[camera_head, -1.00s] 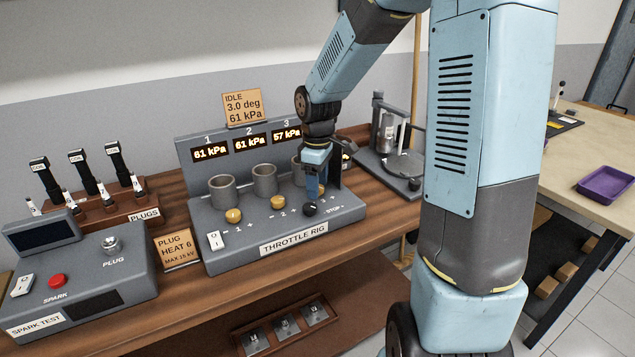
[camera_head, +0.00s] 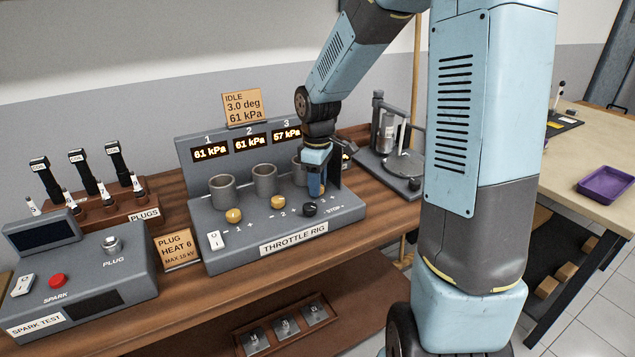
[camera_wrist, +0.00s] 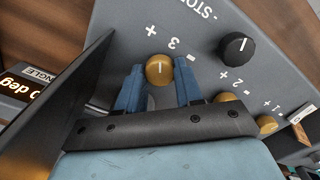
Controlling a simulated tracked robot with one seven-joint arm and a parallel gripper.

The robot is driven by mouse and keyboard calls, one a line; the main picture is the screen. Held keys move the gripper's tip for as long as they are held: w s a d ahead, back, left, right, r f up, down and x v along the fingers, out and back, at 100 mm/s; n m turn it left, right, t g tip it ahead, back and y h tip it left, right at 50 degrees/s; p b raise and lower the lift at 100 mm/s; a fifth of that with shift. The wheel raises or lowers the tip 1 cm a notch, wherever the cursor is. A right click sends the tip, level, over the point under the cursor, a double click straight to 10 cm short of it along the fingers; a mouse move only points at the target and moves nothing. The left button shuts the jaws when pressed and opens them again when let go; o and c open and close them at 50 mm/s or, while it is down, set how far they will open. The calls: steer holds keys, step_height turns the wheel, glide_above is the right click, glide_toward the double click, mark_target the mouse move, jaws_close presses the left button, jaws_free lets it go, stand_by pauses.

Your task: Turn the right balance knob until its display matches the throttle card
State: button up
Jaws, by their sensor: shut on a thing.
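The grey throttle rig (camera_head: 230,257) stands on the wooden bench. Displays 1 (camera_head: 210,152) and 2 (camera_head: 250,142) read 61 kPa; display 3 (camera_head: 286,134) reads 57 kPa. The throttle card (camera_head: 243,108) above them reads IDLE, 3.0 deg, 61 kPa. My gripper (camera_head: 316,190) is down at the rig's right side and hides knob 3 in the head view. In the wrist view, my gripper's blue fingers (camera_wrist: 159,85) are shut on the brass right balance knob (camera_wrist: 159,66), marked 3. The knob's white pointer line shows between "+" and "-".
A black knob (camera_head: 310,209) near the STOP mark sits close in front of my gripper. Brass knobs 1 (camera_head: 234,215) and 2 (camera_head: 278,202) are to the left. Grey cylinders (camera_head: 264,180) rise behind them. A spark test box (camera_head: 95,270) stands further left.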

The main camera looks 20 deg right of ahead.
steer(key=m, duration=0.5)
steer(key=shift+m, duration=0.4)
steer(key=m, duration=0.5)
steer(key=shift+m, duration=0.3)
stand_by(0.4)
steer(key=o, duration=1)
steer(key=shift+o, duration=0.2)
steer(key=shift+r, duration=0.15)
step_height(320, 180, up, 14)
steer(key=shift+f, duration=0.25)
